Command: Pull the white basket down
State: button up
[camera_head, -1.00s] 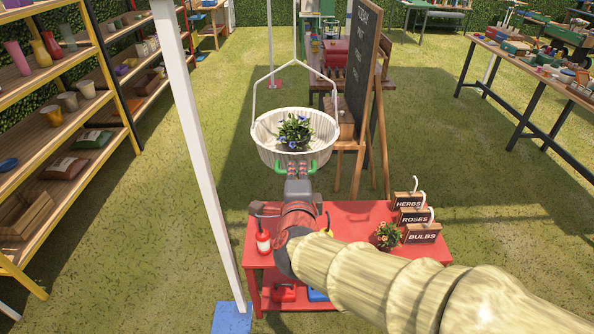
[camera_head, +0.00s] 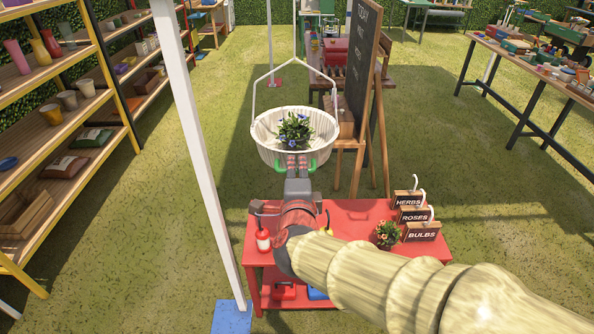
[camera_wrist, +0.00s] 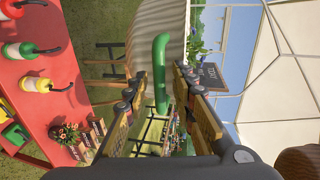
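The white basket (camera_head: 262,144) hangs from a thin white hanger above the grass, beyond the red table. A plant with blue flowers (camera_head: 295,131) is in it. A green handle (camera_wrist: 161,70) is on its near side; both its ends show either side of my gripper (camera_head: 298,163) in the head view. In the wrist view the basket's ribbed wall (camera_wrist: 158,25) fills the top middle. My gripper (camera_wrist: 161,82) is open, with one finger on each side of the handle and gaps visible. Whether the fingertips are fully around it is hard to tell.
The red table (camera_head: 355,222) stands below my arm, with bottles, a potted plant (camera_head: 388,234) and labelled boxes (camera_head: 422,231). A chalkboard (camera_head: 362,60) stands right of the basket. A white post (camera_head: 195,130) rises on the left.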

jog(key=v, duration=1.2)
jog(key=s+a+f+n+g+y, duration=0.2)
jog(key=s+a+n+y, duration=0.15)
jog(key=a+n, duration=0.3)
jog(key=s+a+f+n+g+y, duration=0.2)
jog(key=a+n+y, duration=0.25)
jog(key=a, duration=0.25)
jog(key=s+d+f+n+g, duration=0.1)
jog(key=s+f+n+g, duration=0.2)
jog(key=s+n+g, duration=0.3)
jog(key=s+d+h, duration=0.2)
jog(key=d+h, duration=0.1)
jog(key=d, duration=1.1)
jog(key=s+d+n+h+p, duration=0.1)
jog(key=d+h, duration=0.3)
jog(key=d, duration=1.1)
jog(key=shift+s+r, duration=0.2)
jog(key=shift+s, duration=0.5)
